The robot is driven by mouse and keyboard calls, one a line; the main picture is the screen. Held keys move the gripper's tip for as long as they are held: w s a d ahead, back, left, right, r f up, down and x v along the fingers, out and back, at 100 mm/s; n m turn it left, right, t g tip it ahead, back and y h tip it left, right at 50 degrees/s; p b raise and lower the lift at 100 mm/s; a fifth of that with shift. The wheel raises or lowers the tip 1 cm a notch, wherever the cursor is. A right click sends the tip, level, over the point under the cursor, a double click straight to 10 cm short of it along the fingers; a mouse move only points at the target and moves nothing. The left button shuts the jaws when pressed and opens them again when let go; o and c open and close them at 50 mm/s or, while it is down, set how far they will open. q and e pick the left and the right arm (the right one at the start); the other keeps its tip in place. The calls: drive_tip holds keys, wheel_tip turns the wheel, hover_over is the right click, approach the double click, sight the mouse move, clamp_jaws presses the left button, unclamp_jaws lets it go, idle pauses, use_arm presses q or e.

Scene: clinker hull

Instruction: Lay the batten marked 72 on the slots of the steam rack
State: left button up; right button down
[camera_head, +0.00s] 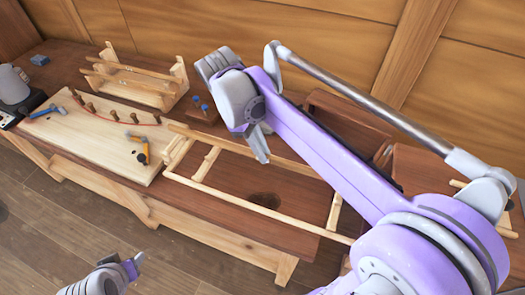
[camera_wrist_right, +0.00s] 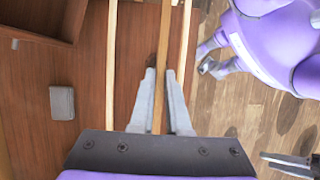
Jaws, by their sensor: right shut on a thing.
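My right gripper (camera_head: 262,156) is low over the middle of the bench. In the right wrist view it is shut on a slim brown batten (camera_wrist_right: 163,50), which runs lengthwise between its fingers. No number is readable on it, so I cannot tell if it is 72. Paler battens run roughly parallel on both sides, one at left (camera_wrist_right: 110,65) and one at right (camera_wrist_right: 184,45). A low wooden frame with crosspieces (camera_head: 205,165) lies under the gripper; I cannot tell for sure that it is the steam rack. My left gripper (camera_head: 122,263) is open and empty, off the bench front.
A wooden stand (camera_head: 135,80) with uprights holds battens at the back left. A pale board (camera_head: 90,140) with pegs, a blue tool and a yellow tool lies left. A brown open box (camera_head: 340,115) stands behind my right arm. The bench front is clear.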

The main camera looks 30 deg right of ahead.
use_arm(q)
drive_tip(key=s+f+g+b, duration=0.1)
drive_tip(key=s+f+b, duration=0.4)
drive_tip(key=f, duration=0.4)
drive_tip(key=shift+a+f+b, duration=0.2)
drive_tip(key=shift+f+b, duration=0.2)
drive_tip(key=shift+b, duration=0.2)
use_arm(e)
wheel_tip(320, 180, down, 14)
drive_tip(key=s, duration=0.1)
drive_tip(key=shift+a, duration=0.2)
use_arm(q)
drive_tip(key=shift+s, duration=0.1)
use_arm(e)
drive_tip(key=shift+s, duration=0.1)
drive_tip(key=c, duration=0.8)
unclamp_jaws()
